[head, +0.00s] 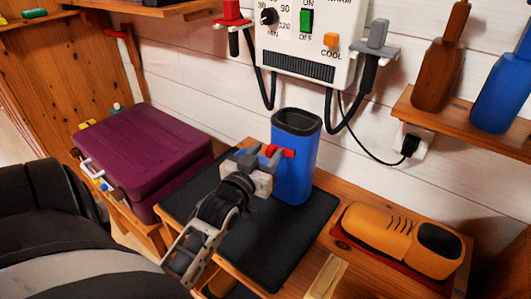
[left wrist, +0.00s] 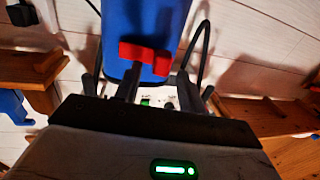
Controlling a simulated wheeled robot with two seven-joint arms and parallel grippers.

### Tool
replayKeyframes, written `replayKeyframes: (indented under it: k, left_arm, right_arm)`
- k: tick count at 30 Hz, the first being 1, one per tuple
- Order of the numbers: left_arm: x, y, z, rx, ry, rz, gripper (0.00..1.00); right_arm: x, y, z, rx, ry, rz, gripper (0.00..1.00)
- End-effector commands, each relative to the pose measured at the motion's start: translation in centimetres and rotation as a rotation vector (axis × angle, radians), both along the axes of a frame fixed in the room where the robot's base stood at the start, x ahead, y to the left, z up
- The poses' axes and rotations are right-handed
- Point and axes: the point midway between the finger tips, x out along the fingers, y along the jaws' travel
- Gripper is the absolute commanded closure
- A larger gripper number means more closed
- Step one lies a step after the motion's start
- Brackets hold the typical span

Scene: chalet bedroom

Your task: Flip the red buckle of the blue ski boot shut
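The blue ski boot (head: 294,178) stands upright on a dark mat (head: 262,249) on the wooden bench, its dark opening upward. Its red buckle (head: 284,151) sticks out from the upper shaft on the side facing my left gripper. My left gripper (head: 262,157) is at the buckle's height, its fingers apart, with the tips close to the buckle. In the left wrist view the red buckle (left wrist: 145,57) shows against the blue boot (left wrist: 146,20), just beyond the fingertips. I cannot tell whether the fingers touch it. My right gripper is not in view.
A white dryer panel (head: 305,45) with dark hoses hangs on the wall behind the boot. A purple case (head: 140,150) stands to the left. An orange shoe (head: 400,238) lies on a red tray at the right. Brown and blue bottles (head: 440,65) stand on a shelf at upper right.

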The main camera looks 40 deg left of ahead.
Motion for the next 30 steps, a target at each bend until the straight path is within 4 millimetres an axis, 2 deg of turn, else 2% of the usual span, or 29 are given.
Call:
replayKeyframes:
  k: [8, 12, 19, 24, 30]
  left_arm:
    - [0.1, 0.0, 0.0, 0.000, 0.001, 0.000, 0.60]
    - [0.1, 0.0, 0.0, 0.000, 0.001, 0.000, 0.99]
    - [0.2, 0.1, 0.1, 0.004, 0.001, -0.015, 1.00]
    - [0.5, 0.5, 0.2, 0.010, 0.002, -0.089, 1.00]
    - [0.9, 0.9, 0.1, 0.005, 0.000, -0.169, 1.00]
  right_arm:
    - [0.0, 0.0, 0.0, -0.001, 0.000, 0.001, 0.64]
    - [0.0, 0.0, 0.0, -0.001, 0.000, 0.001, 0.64]
    - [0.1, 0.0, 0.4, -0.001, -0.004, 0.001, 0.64]
    - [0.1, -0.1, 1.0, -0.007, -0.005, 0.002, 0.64]
    - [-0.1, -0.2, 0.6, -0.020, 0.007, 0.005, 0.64]
